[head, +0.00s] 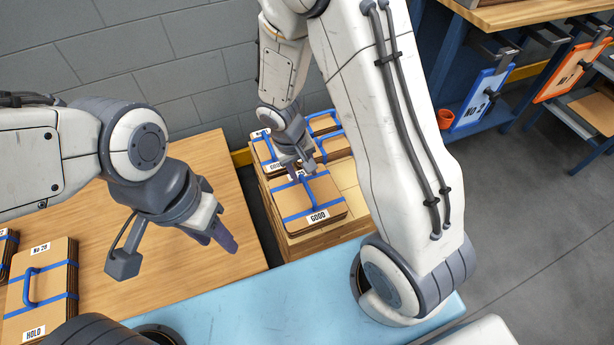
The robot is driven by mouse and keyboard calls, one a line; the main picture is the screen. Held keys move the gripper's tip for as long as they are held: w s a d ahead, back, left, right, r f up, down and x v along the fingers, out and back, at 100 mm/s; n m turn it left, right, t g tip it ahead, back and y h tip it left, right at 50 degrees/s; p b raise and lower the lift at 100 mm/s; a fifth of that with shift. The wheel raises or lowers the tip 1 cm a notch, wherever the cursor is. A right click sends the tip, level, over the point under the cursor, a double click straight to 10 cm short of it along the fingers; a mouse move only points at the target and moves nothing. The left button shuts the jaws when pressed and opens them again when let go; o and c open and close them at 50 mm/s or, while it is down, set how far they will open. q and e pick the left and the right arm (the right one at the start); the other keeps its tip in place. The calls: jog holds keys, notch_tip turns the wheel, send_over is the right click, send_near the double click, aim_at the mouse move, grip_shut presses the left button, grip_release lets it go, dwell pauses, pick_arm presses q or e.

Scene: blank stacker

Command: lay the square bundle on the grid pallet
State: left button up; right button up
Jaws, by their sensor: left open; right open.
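A square brown bundle (325,190) with blue straps, a blue handle and a GOOD label lies flat on the wooden grid pallet (350,203), at its near side. Several similar strapped bundles (334,145) lie behind it on the pallet. My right gripper (301,172) is open just above the far-left part of the near bundle, close to its handle; whether it touches is too small to tell. My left gripper (224,235) is open and empty above the wooden table. My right arm hides part of the pallet's right side.
A bundle labelled HOLD (58,285) lies on the wooden table (235,225) at left, with more at the picture's edge. A blue surface (250,310) crosses the front. A blue rack with clipboards (490,92) stands at right. Grey floor (540,230) is clear.

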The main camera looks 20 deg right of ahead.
jog(key=s+a+r+n+y, duration=0.1)
jog(key=s+a+r, duration=0.2)
jog(key=r, duration=0.3)
jog(key=s+a+r+n, duration=0.2)
jog(key=s+a+r, duration=0.15)
jog(key=r, duration=0.25)
jog(key=s+a+r+n+y, duration=0.1)
jog(key=s+a+r+n, duration=0.1)
jog(key=s, duration=0.3)
jog(key=s+a+r+n+y, duration=0.1)
jog(key=s+a+r+n, duration=0.1)
jog(key=s+r, duration=0.2)
jog(key=s, duration=0.2)
jog(key=shift+s+a+p, duration=0.3)
jog(key=shift+r, duration=0.15)
